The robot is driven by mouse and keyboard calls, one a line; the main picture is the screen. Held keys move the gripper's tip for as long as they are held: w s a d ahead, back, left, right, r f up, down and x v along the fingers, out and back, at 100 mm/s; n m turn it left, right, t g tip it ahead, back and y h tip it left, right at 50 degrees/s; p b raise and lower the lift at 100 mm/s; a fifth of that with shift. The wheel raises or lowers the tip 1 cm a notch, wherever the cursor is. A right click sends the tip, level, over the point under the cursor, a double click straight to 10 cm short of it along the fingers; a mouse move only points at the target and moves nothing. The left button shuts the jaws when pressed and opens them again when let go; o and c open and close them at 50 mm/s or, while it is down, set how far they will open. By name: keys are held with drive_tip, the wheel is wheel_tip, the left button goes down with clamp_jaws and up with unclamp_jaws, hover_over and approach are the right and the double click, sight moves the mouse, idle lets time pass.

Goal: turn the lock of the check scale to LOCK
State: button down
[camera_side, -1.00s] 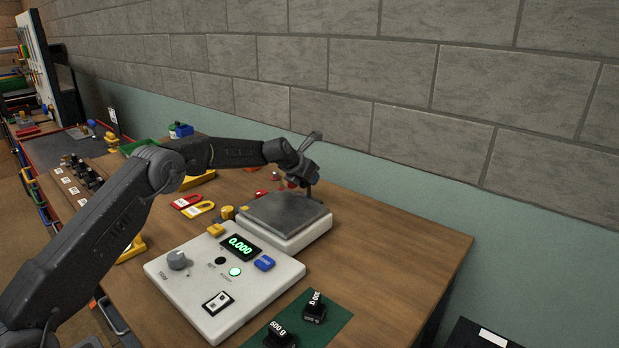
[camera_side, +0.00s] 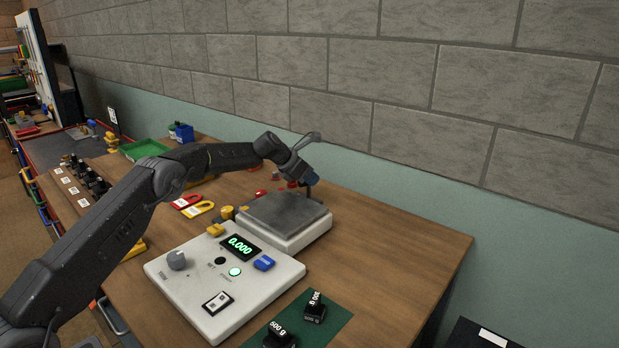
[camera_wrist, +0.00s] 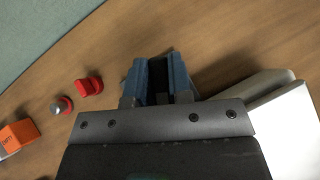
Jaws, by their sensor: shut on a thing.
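The check scale (camera_side: 285,243) is white with a grey weighing plate (camera_side: 284,214); its white body is also at the right of the wrist view (camera_wrist: 290,117). In front is a white console (camera_side: 200,280) with a green 0.000 display (camera_side: 240,247). My gripper (camera_side: 309,187) is low at the plate's far back edge. In the wrist view, my gripper's blue fingers (camera_wrist: 160,82) are shut on a dark narrow part between them, which looks like the scale's lock. That part is mostly hidden by the fingers, and its LOCK marking cannot be seen.
In the wrist view, a red knob (camera_wrist: 88,86), a red-ringed grey button (camera_wrist: 61,105) and an orange block (camera_wrist: 17,137) are to the left. Black weights (camera_side: 315,308) stand on a green mat (camera_side: 330,328) in front. The wood to the scale's right is clear.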

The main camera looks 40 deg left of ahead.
drive_tip(key=shift+m+h, duration=0.4)
drive_tip(key=shift+m, duration=0.2)
drive_tip(key=c, duration=1)
unclamp_jaws()
drive_tip(key=shift+c, duration=0.2)
drive_tip(key=v, duration=1.3)
drive_tip(key=shift+a+r, duration=0.2)
drive_tip(key=shift+r, duration=0.2)
drive_tip(key=shift+s, duration=0.1)
